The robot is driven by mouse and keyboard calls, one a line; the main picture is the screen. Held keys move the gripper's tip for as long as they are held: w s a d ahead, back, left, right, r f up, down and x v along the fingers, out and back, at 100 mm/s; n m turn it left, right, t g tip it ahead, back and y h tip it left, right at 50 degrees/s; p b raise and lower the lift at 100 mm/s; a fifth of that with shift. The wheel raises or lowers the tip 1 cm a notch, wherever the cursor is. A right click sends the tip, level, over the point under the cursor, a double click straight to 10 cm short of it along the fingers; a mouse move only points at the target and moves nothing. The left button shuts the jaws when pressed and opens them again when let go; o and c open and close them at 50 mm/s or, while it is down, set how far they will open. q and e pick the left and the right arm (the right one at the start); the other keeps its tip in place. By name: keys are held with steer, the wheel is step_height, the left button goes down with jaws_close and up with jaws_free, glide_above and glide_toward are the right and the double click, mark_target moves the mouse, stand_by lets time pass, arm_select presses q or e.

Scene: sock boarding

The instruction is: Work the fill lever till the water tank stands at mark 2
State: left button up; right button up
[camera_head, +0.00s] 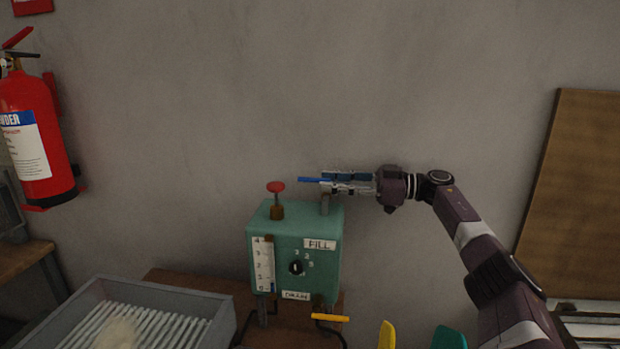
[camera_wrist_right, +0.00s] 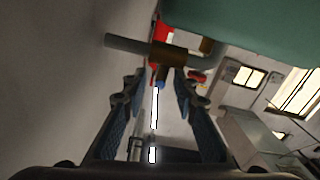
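The green water tank (camera_head: 290,232) stands on a brown bench. Its white level gauge (camera_head: 263,262) has numbered marks; a little blue shows near the bottom, but the exact level is too small to read. My right gripper (camera_head: 335,182) is at the lever, coming from the right. My left gripper is out of view.
A grey ribbed tray (camera_head: 225,322) stands lower left. A fire extinguisher (camera_head: 32,140) hangs far left.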

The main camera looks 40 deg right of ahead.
mark_target(310, 180)
steer(key=p+x, duration=0.1)
steer(key=x, duration=0.4)
steer(key=shift+w+a, duration=0.2)
steer(key=shift+w, duration=0.05)
steer(key=shift+c, duration=0.7)
jaws_close()
